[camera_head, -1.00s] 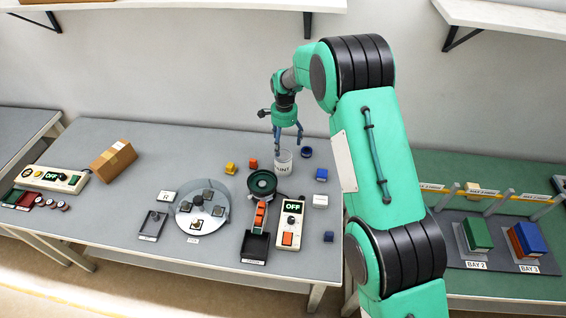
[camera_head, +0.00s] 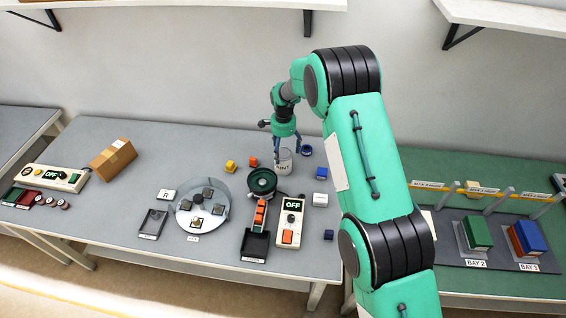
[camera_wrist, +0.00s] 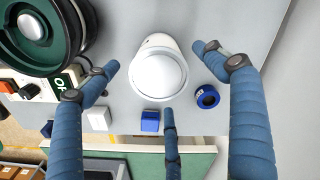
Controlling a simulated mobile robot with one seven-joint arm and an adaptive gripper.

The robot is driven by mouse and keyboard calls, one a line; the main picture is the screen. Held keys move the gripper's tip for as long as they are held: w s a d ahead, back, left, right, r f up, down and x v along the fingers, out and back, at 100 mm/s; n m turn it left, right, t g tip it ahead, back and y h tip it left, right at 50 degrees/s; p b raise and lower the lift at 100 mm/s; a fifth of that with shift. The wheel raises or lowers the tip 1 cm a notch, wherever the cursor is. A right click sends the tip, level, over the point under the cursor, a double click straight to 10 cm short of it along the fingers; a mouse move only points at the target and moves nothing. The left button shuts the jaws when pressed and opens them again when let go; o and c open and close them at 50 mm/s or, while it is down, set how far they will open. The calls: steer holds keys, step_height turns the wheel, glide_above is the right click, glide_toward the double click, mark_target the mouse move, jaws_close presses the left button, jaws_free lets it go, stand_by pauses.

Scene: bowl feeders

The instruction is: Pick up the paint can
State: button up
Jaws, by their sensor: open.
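The paint can (camera_head: 284,164) is a small white cylinder with dark lettering, standing upright on the grey table. In the wrist view the paint can (camera_wrist: 158,68) shows from above, with a pale round top. My gripper (camera_head: 286,147) is right over it in the head view, fingers pointing down around its upper part. In the wrist view my gripper (camera_wrist: 160,80) is open, with blue fingers on the left, right and below the can. I see gaps between the fingers and the can; whether any finger touches it is not clear.
A dark green bowl feeder (camera_head: 262,181) stands close to the can at left front. A blue ring (camera_head: 305,150) and a blue block (camera_head: 321,172) lie to its right.

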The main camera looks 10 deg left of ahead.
mark_target(283, 153)
steer(key=shift+f, duration=1.45)
steer(key=shift+f, duration=0.15)
steer(key=shift+f, duration=2.45)
steer(key=c, duration=1.7)
steer(key=shift+a+r, duration=0.1)
steer(key=shift+r, duration=0.1)
steer(key=shift+r, duration=4.85)
